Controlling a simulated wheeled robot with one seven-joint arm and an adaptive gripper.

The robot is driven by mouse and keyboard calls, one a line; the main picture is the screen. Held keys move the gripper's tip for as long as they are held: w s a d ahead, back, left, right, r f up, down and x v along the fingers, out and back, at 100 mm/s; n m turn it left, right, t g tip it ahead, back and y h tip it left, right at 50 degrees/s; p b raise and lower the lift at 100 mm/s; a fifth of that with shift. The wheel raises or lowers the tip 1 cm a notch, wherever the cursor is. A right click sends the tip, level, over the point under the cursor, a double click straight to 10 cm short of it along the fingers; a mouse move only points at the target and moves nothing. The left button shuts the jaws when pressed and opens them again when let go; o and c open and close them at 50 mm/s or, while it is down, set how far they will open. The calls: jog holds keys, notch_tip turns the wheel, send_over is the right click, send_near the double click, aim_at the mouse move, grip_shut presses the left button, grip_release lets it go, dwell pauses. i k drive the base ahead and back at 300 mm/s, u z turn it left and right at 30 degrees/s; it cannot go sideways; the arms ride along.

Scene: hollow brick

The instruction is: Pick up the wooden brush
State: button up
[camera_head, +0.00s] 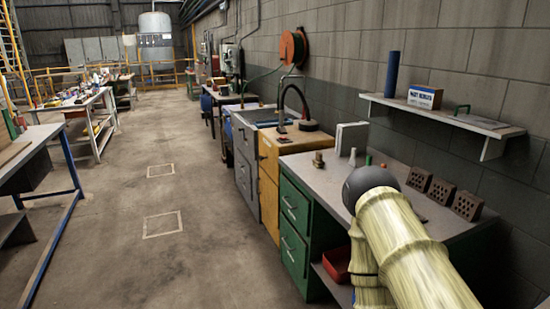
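I cannot make out a wooden brush for certain. A small brown object (318,158) stands near the left end of the grey workbench top (325,178), but it is too small to identify. My arm, with pale yellow banded links and a dark round joint, rises at the lower right in front of the bench. It hides part of the bench top. My gripper and its fingers do not show.
Several hollow bricks (442,191) stand on the bench's right part. A shelf (440,112) above holds a blue cylinder (392,74) and a box (424,97). A red bin (338,262) sits below the bench. The floor (200,215) to the left is clear.

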aim_at(318, 163)
jog(key=u, duration=0.65)
jog(key=i, duration=1.2)
jog(key=z, duration=0.35)
jog(key=i, duration=1)
jog(key=z, duration=0.85)
